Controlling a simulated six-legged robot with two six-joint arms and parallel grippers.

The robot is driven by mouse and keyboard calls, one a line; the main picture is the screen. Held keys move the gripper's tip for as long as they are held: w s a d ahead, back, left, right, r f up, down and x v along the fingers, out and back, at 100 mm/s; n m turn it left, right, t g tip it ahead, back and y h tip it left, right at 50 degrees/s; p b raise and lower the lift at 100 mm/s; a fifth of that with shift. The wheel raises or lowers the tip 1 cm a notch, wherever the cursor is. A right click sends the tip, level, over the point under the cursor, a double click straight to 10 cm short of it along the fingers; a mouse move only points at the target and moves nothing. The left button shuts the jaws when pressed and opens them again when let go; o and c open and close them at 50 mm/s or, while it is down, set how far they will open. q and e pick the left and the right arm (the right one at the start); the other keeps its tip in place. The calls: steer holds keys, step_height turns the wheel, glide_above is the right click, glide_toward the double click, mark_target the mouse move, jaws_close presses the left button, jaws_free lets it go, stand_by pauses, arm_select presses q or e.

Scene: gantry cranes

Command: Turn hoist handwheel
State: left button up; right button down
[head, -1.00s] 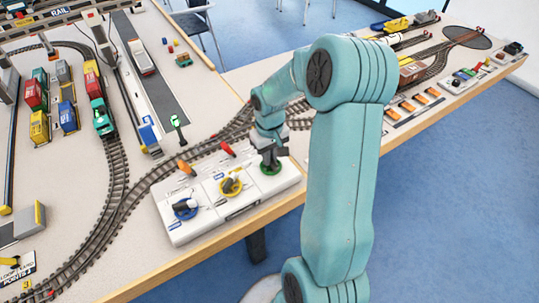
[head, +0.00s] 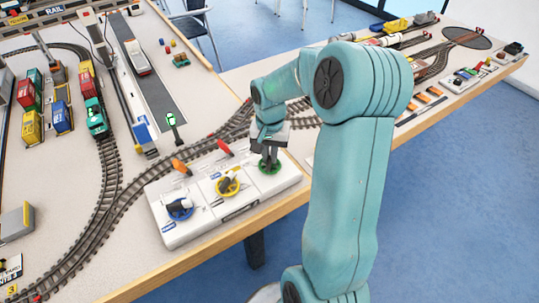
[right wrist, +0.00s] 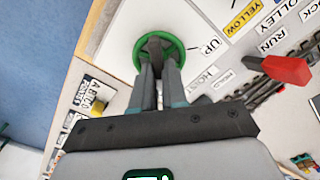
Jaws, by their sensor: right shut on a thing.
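The hoist handwheel is a green wheel (head: 270,169) at the right end of a white control panel (head: 212,222). My right gripper (head: 268,156) points down onto it from above. In the right wrist view the green rim (right wrist: 138,60) surrounds the tips of my right gripper (right wrist: 158,52), which is shut on the wheel's middle part. The fingers hide most of that middle. Labels reading HOIST and UP are printed beside the wheel. My left gripper is not in view.
A yellow wheel (head: 228,186) and a blue wheel (head: 180,209) sit left on the same panel. An orange lever (head: 181,167) and a red lever (head: 225,148) rise behind them. Model track (head: 110,205) curves around the panel. The table's wooden edge is in front.

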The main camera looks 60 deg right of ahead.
steer(key=shift+r+m, duration=0.1)
steer(key=shift+m, duration=0.5)
steer(key=c, duration=1.2)
jaws_free()
steer(key=shift+o, duration=0.2)
step_height(320, 180, up, 16)
steer(key=p, duration=0.1)
steer(key=shift+r+p, duration=0.15)
steer(key=shift+p, duration=0.25)
